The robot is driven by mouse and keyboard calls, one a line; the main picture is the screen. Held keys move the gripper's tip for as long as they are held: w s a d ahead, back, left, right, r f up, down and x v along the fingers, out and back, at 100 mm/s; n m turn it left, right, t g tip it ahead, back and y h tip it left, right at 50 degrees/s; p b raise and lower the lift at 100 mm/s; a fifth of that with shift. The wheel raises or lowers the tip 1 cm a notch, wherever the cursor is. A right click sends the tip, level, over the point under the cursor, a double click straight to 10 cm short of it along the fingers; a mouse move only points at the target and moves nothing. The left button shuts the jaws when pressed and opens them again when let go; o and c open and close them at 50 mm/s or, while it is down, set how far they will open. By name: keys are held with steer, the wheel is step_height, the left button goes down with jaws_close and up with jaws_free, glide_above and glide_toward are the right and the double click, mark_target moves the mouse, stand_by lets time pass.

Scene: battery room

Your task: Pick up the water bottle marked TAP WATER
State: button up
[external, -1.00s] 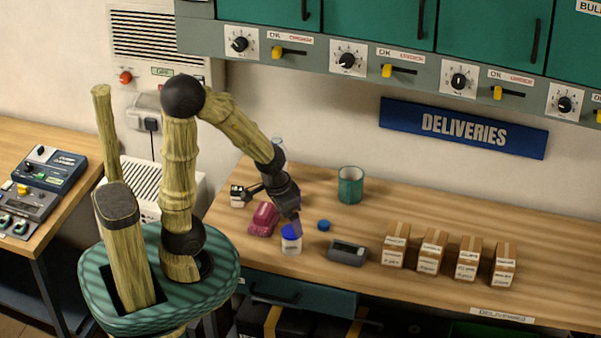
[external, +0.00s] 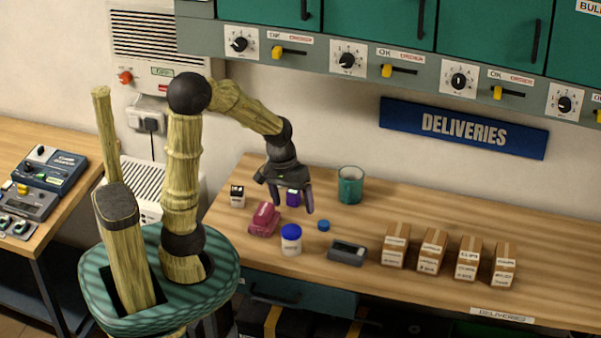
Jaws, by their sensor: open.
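No marking TAP WATER can be read in the external view. A pale, clear bottle-like top showed behind my wrist earlier; now my arm and gripper cover that spot. My gripper (external: 292,207) is open, its fingers pointing down above the table behind the jar. A small purple item (external: 294,198) shows between or behind the fingers; I cannot tell if it touches them. A white jar with a blue lid (external: 291,240) stands upright in front of the gripper, its label too small to read.
On the wooden table (external: 380,215) are a pink stapler-like object (external: 264,219), a small black-and-white box (external: 237,196), a blue cap (external: 324,225), a grey device (external: 346,251), a teal mug (external: 350,185) and several cartons (external: 433,250). Switch panels and cabinets overhang the back.

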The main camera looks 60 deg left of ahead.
steer(key=w+a+f+n+t+h+b, duration=0.1)
steer(key=w+a+n+t+h, duration=0.2)
steer(key=w+a+n, duration=0.35)
steer(key=w+a+n+t+h, duration=0.3)
steer(key=a+n+t+h, duration=0.1)
steer(key=a+n, duration=0.6)
steer(key=s+a+r+n+t+y, duration=0.15)
steer(key=a+n+t, duration=0.35)
steer(key=a, duration=0.5)
steer(key=s+a+r+n+t+y, duration=0.1)
steer(key=a+r+n+t+y, duration=0.25)
steer(key=a, duration=0.75)
steer(key=shift+n+t+h, duration=0.3)
steer(key=shift+n+t, duration=0.05)
steer(key=shift+n, duration=0.55)
step_height(320, 180, down, 22)
steer(key=shift+s+d+r, duration=0.1)
steer(key=shift+d+r, duration=0.05)
steer(key=shift+r, duration=0.1)
steer(key=shift+b, duration=0.3)
steer(key=shift+w+d+r, duration=0.1)
steer(key=shift+w+d, duration=0.1)
steer(key=shift+w, duration=0.3)
steer(key=shift+w+d+p, duration=0.1)
steer(key=shift+w+p, duration=0.25)
steer(key=shift+w, duration=0.25)
